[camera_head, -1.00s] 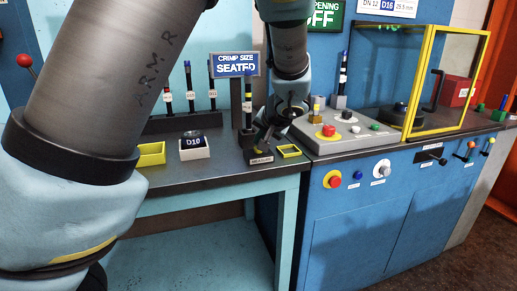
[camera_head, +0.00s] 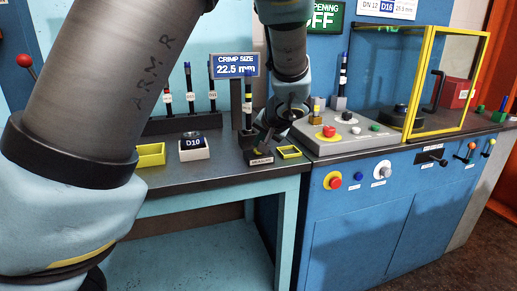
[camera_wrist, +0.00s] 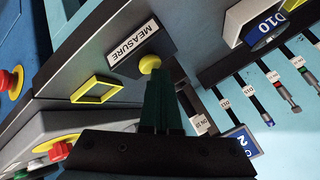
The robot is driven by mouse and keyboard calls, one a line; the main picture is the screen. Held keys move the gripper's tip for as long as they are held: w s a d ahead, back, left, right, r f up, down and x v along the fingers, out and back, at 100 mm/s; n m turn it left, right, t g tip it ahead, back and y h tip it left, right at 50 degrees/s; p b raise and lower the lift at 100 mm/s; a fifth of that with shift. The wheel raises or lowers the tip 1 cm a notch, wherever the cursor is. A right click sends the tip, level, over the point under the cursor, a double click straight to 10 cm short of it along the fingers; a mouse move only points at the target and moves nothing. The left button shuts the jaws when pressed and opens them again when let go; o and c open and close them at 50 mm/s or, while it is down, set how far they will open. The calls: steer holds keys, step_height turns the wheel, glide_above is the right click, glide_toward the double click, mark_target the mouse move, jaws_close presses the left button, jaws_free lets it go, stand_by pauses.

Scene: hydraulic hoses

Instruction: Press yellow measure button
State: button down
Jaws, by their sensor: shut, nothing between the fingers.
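The yellow measure button (camera_wrist: 149,64) is a round knob on a dark block beside the white MEASURE label (camera_wrist: 132,41) in the wrist view. In the head view the label (camera_head: 261,161) shows at the bench's front edge, with the button mostly hidden by my gripper. My gripper (camera_wrist: 153,78) is shut and empty, its dark green fingertips right at the button's edge. They overlap it in the picture; I cannot tell whether they press on it. In the head view my gripper (camera_head: 264,143) points down at the block. The crimp size display (camera_head: 234,65) reads 22.5 mm.
A yellow square frame (camera_head: 289,152) lies right of the block. A hose stands upright (camera_head: 248,108) close behind my gripper. A D10 block (camera_head: 194,147) and a yellow tray (camera_head: 151,154) are to the left. A grey control panel with a red button (camera_head: 329,131) is to the right.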

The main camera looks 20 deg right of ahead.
steer(key=shift+r, duration=0.15)
steer(key=shift+r+p, duration=0.35)
steer(key=shift+r, duration=0.35)
steer(key=shift+r, duration=0.1)
steer(key=shift+r+p, duration=1.4)
steer(key=shift+r, duration=1.05)
steer(key=shift+a+f, duration=0.1)
